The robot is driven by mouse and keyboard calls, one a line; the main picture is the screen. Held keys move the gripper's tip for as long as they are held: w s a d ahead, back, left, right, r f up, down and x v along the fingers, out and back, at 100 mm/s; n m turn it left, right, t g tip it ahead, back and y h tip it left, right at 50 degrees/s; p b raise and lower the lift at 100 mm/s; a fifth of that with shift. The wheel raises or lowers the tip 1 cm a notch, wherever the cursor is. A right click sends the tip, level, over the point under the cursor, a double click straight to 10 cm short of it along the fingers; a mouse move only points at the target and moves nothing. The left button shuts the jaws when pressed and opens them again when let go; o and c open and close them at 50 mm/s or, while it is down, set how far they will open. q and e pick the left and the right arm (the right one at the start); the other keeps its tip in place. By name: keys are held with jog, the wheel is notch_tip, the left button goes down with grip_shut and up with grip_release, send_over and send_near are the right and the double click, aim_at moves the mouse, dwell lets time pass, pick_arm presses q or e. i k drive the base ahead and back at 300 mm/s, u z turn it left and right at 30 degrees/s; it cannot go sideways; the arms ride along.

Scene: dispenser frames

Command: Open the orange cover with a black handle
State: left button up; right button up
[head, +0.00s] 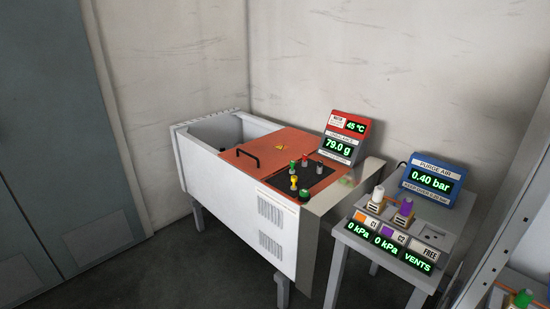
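The orange cover (275,147) lies flat on top of a white box-shaped machine (235,205). Its black handle (248,158) stands up near the cover's left part. To the left of the cover the machine's top is an open well (222,132) with something dark inside that I cannot make out. A black panel with several coloured knobs (300,180) sits at the right part of the orange top. Neither of my grippers shows in the head view.
A red display unit (345,137) stands behind the cover's right end. A side table (352,235) with a blue display (433,182) and small vials is at right. A metal rack (505,240) stands far right, a grey door (60,120) at left. Open floor (160,275) lies in front.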

aim_at(260, 157)
jog(key=u, duration=0.7)
jog(key=i, duration=1.55)
jog(key=u, duration=0.1)
